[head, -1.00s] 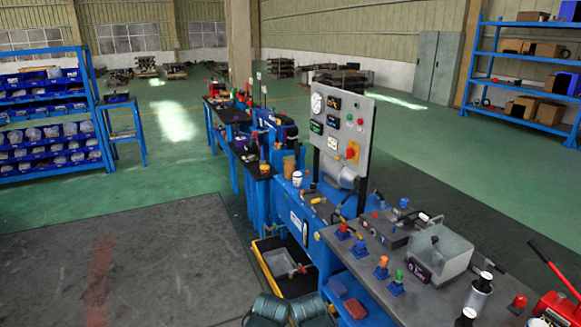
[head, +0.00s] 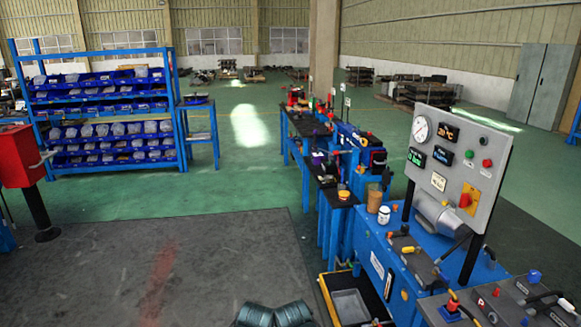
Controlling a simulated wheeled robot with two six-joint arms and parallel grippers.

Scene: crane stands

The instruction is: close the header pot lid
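I cannot make out for certain which thing is the header pot, or its lid. A small pale jar (head: 384,215) stands upright on the blue bench (head: 365,245), right of centre. A silver cylinder (head: 438,214) lies under the grey gauge panel (head: 457,160). Neither of my grippers is in view. Only two dark teal rounded parts, which look like my own arms, show at the bottom edge.
A black bin with a yellow rim (head: 327,299) stands on the floor beside the bench. A blue shelf of bins (head: 100,115) and a red box on a post (head: 20,155) stand at left. The dark floor mat (head: 190,265) is clear.

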